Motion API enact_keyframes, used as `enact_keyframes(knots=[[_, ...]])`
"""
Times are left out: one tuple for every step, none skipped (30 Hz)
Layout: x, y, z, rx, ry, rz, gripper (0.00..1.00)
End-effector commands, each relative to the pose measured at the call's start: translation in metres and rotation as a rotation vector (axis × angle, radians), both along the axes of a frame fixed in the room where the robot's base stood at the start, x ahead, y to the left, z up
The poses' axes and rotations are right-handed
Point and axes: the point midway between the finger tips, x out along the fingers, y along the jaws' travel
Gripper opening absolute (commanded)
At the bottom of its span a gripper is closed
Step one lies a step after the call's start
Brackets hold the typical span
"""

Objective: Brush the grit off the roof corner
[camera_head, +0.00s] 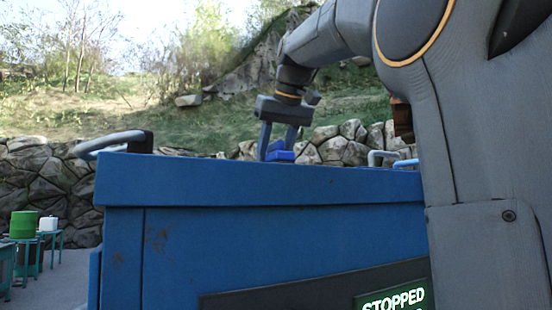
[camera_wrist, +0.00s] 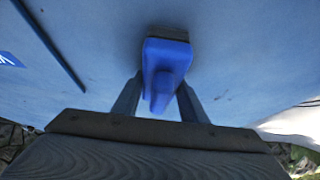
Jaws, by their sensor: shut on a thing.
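A blue cabinet with a flat roof (camera_head: 250,180) fills the middle of the head view. Its roof surface also fills the wrist view (camera_wrist: 240,60). My gripper (camera_head: 278,147) points down over the roof, shut on a blue brush (camera_head: 281,156). In the wrist view the brush (camera_wrist: 166,58) sits between the two fingers, its dark bristle end facing away from my wrist. The roof's front edge hides the brush's lower end in the head view, so I cannot tell whether it touches the roof. I cannot clearly make out grit; only faint specks show on the roof.
A curved grey handle (camera_head: 108,142) stands at the roof's left end, and another grey handle (camera_head: 383,156) stands at the right. A dark strip (camera_wrist: 52,46) crosses the upper left of the wrist view. A green drum (camera_head: 23,224) stands at far left. A stone wall runs behind.

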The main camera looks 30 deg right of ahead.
Motion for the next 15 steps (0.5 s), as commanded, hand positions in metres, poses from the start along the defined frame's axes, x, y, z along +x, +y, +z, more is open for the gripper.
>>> enact_keyframes(knots=[[0.006,0.000,-0.002,0.001,0.004,0.001,0.05],[0.008,0.000,-0.002,0.001,0.004,0.001,0.05],[0.011,0.000,-0.002,0.001,0.004,0.001,0.05],[0.014,0.000,-0.002,0.001,0.004,0.001,0.05],[0.016,0.000,-0.001,0.001,0.004,0.000,0.05],[0.018,0.000,-0.001,0.001,0.004,0.000,0.05],[0.019,0.000,-0.001,0.001,0.004,0.000,0.05],[0.019,0.000,-0.001,0.001,0.004,0.000,0.05],[0.020,0.000,-0.001,0.001,0.004,0.000,0.05],[0.021,0.000,-0.001,0.001,0.004,0.000,0.05],[0.023,0.000,-0.001,0.001,0.004,0.000,0.05],[0.025,0.000,0.000,0.001,0.003,0.000,0.05],[0.028,0.000,0.000,0.001,0.003,0.000,0.05],[0.030,0.000,0.000,0.001,0.003,0.000,0.05],[0.033,0.000,0.000,0.001,0.003,0.000,0.05]])
